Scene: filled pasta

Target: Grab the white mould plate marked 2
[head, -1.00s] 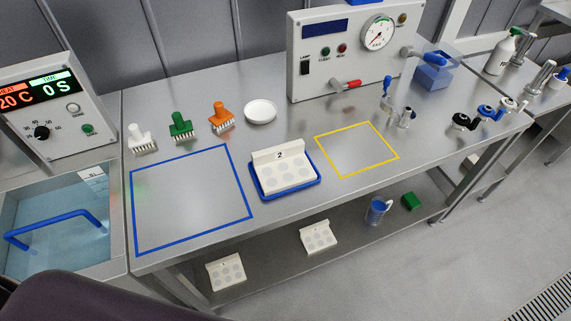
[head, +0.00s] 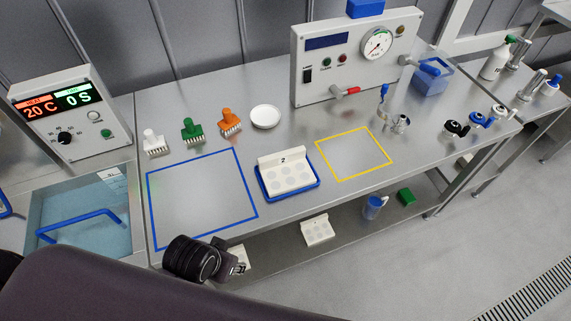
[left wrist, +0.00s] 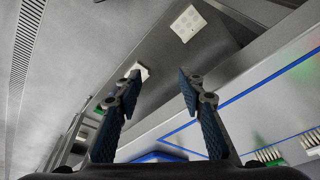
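The white mould plate marked 2 (head: 284,177) lies in a blue tray (head: 316,183) on the steel table, between the blue and yellow outlined squares. It has a raised back edge with the number and round cavities. My left gripper (head: 241,268) is at the table's front edge, left of and nearer than the plate, apart from it. In the left wrist view its two fingers (left wrist: 158,74) are spread with nothing between them. My right gripper is not in view.
More white plates are on the lower shelf; one (head: 317,230) is clear and another is partly hidden by my left gripper. The blue square (head: 203,198) and yellow square (head: 354,153) are empty. Stamps and a white dish (head: 265,117) stand behind. A water bath (head: 85,215) is left.

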